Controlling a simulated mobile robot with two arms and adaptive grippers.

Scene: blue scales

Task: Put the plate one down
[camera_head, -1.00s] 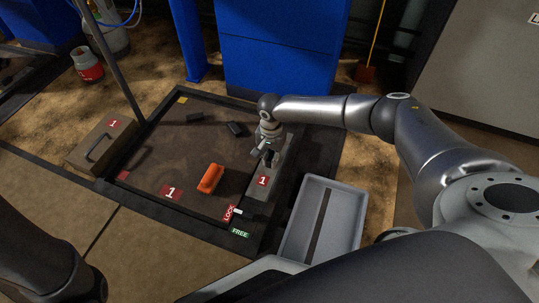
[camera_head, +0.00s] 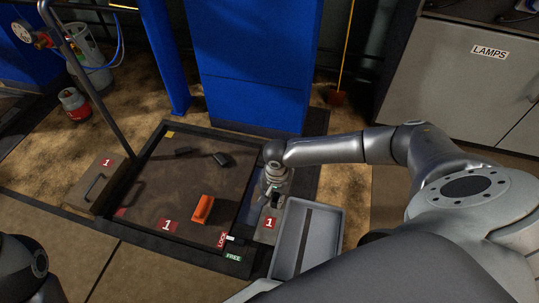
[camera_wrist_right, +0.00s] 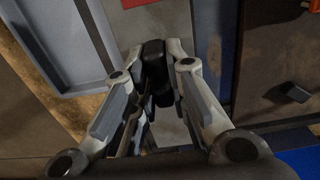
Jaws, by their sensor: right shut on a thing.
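A grey block with a red label 1 (camera_head: 264,232), which I take for plate one, is at the right edge of the scale platform (camera_head: 160,195), beside the grey tray. My right gripper (camera_head: 274,199) is over it and shut on its dark handle. In the right wrist view the fingers (camera_wrist_right: 155,88) close from both sides on the black handle (camera_wrist_right: 155,55), with the grey block (camera_wrist_right: 174,125) beneath. I cannot tell whether the block touches what is below. My left gripper is out of view.
A grey tray (camera_head: 333,226) stands right of the held block. A second block marked 1 (camera_head: 86,196) sits at the platform's left. An orange block (camera_head: 203,209) and dark pieces (camera_head: 221,159) lie on the platform. LOCK (camera_head: 222,240) and FREE (camera_head: 233,257) labels mark its front corner.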

